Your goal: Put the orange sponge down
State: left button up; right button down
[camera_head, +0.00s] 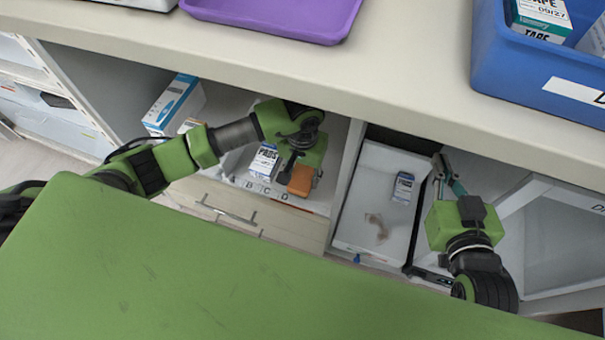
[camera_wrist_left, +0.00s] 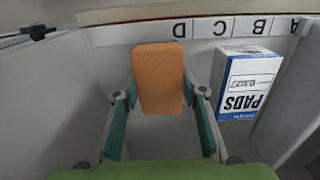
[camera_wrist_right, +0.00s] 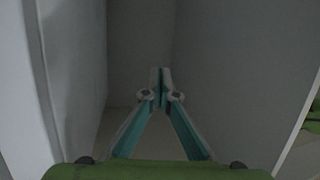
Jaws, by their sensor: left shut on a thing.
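The orange sponge (camera_head: 301,181) is an upright rounded block in my left gripper (camera_head: 294,176), inside the shelf near the label D. In the left wrist view the sponge (camera_wrist_left: 158,78) stands between the two fingers of my left gripper (camera_wrist_left: 160,97), which touch its sides. I cannot tell whether its underside touches the shelf floor. My right gripper (camera_head: 445,170) is over the compartments at the right. In the right wrist view the fingertips of my right gripper (camera_wrist_right: 160,80) meet with nothing between them.
A PADS box (camera_head: 263,160) stands left of the sponge, and it is close beside it in the left wrist view (camera_wrist_left: 240,85). A label strip (camera_wrist_left: 204,28) runs along the shelf edge. A white tray (camera_head: 353,215) holds a small box. The counter (camera_head: 270,55) overhangs the shelf.

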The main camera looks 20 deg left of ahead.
aim_at(303, 175)
pick_arm(q)
jog(key=shift+f, duration=0.15)
jog(key=o, duration=1.5)
jog(key=shift+c, duration=0.2)
pick_arm(e)
jog(key=shift+w+a+r+t+y, duration=0.2)
jog(key=shift+r+t, duration=0.1)
jog(key=shift+r, duration=0.2)
jog(key=shift+w+a+r+t+y, duration=0.15)
jog(key=shift+r+t, duration=0.15)
jog(key=shift+r, duration=0.2)
jog(key=shift+d+f, duration=0.1)
pick_arm(q)
jog(key=shift+r+p, duration=0.4)
jog(key=shift+r, duration=0.2)
notch_tip(303, 175, up, 7)
jog(key=shift+p, duration=0.7)
pick_arm(e)
jog(key=s+d+f+g+h, duration=0.2)
jog(key=s+f+g, duration=0.5)
jog(key=f, duration=0.4)
jog(key=shift+s+d, duration=0.6)
jog(key=shift+d, duration=0.2)
